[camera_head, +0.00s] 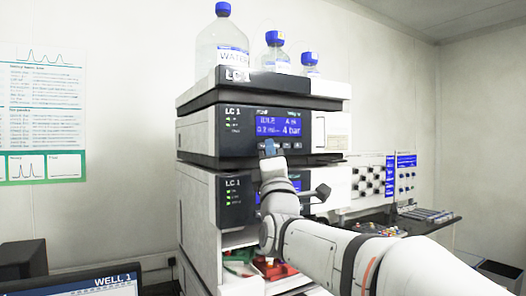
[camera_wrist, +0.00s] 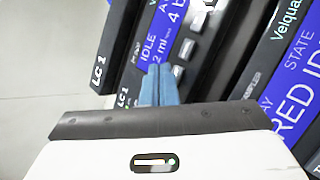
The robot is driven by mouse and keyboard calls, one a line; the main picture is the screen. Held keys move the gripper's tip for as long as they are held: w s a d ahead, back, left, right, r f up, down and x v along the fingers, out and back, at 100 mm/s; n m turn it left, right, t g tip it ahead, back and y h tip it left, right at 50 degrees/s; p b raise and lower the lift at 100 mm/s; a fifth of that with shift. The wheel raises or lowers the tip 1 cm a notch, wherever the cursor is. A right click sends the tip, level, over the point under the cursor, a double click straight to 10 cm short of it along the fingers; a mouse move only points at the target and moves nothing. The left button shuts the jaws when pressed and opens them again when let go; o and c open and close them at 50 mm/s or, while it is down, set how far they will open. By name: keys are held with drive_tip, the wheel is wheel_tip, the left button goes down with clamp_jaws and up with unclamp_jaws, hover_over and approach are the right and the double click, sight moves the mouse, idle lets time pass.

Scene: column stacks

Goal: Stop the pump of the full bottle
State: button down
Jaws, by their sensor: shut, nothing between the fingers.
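A large clear bottle (camera_head: 222,48) with a blue cap and a WATER label stands on the top tray of the LC 1 stack; its fill level is hard to tell. Below it is the LC 1 pump module (camera_head: 226,133) with a blue display (camera_head: 279,126) reading about 4 bar. In the wrist view this display (camera_wrist: 158,40) reads IDLE, with several small buttons (camera_wrist: 188,49) beside it. My gripper (camera_head: 269,146) is shut and empty, its blue fingertips at the pump's front panel just under the display. The wrist view also shows the fingers (camera_wrist: 158,85); contact cannot be told.
Two smaller blue-capped bottles (camera_head: 275,54) (camera_head: 310,66) stand beside the large one. A lower LC 1 module (camera_head: 229,200) is partly behind my arm. An open bay with red and green items (camera_head: 275,267) lies below. More instruments (camera_head: 372,184) stand at right, a monitor (camera_head: 75,284) at lower left.

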drive_tip(key=s+d+b, duration=0.1)
drive_tip(key=s, duration=0.1)
drive_tip(key=s+d+b, duration=0.2)
idle(0.7)
idle(0.6)
